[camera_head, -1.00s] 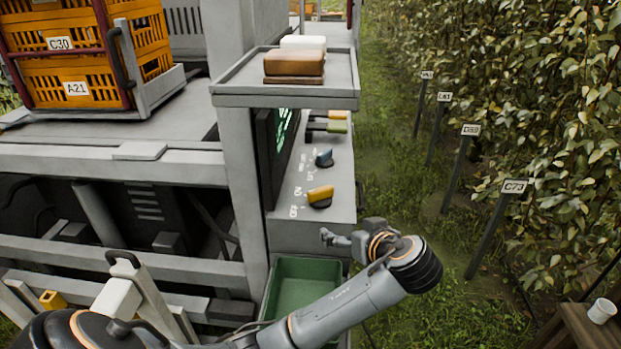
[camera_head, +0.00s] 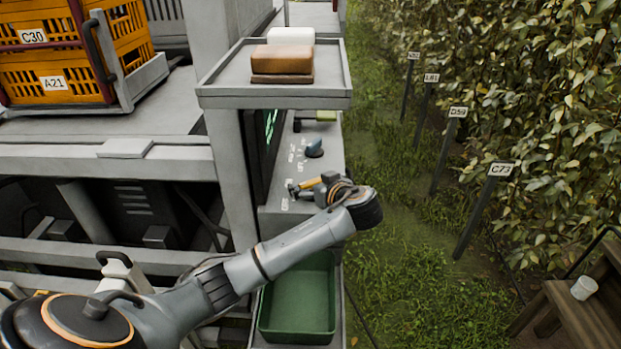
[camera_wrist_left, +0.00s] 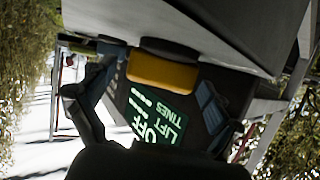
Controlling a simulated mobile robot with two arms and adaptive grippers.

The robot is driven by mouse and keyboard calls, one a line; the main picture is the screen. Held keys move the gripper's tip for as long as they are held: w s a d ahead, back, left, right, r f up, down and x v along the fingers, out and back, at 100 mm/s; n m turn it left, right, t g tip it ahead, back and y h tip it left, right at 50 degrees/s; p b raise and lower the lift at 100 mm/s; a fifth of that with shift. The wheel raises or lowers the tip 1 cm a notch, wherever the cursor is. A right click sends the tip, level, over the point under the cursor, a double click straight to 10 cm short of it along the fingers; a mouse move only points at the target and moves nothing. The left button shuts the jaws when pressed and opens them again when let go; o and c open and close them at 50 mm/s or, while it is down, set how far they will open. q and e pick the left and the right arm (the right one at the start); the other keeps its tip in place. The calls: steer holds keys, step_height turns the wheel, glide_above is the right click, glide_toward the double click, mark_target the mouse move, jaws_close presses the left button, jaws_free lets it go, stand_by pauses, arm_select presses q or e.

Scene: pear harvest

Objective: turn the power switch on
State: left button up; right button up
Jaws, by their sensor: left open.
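The yellow switch knob (camera_head: 311,182) sits on the sloped grey control panel (camera_head: 273,209), partly hidden by my left gripper. In the left wrist view the yellow knob (camera_wrist_left: 162,72) shows between the two spread fingers. My left gripper (camera_head: 301,190) is open at the knob; I cannot tell whether a finger touches it. The markings beside the knob are mostly covered. My right gripper is not in view.
A green bin (camera_head: 298,327) is below.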

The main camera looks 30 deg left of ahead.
arm_select(q)
steer(key=shift+w+a+f, duration=0.25)
steer(key=shift+a, duration=0.2)
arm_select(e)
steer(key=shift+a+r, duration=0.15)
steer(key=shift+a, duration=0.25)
arm_select(q)
steer(key=shift+c, duration=0.2)
steer(key=shift+d, duration=0.1)
steer(key=c, duration=1.1)
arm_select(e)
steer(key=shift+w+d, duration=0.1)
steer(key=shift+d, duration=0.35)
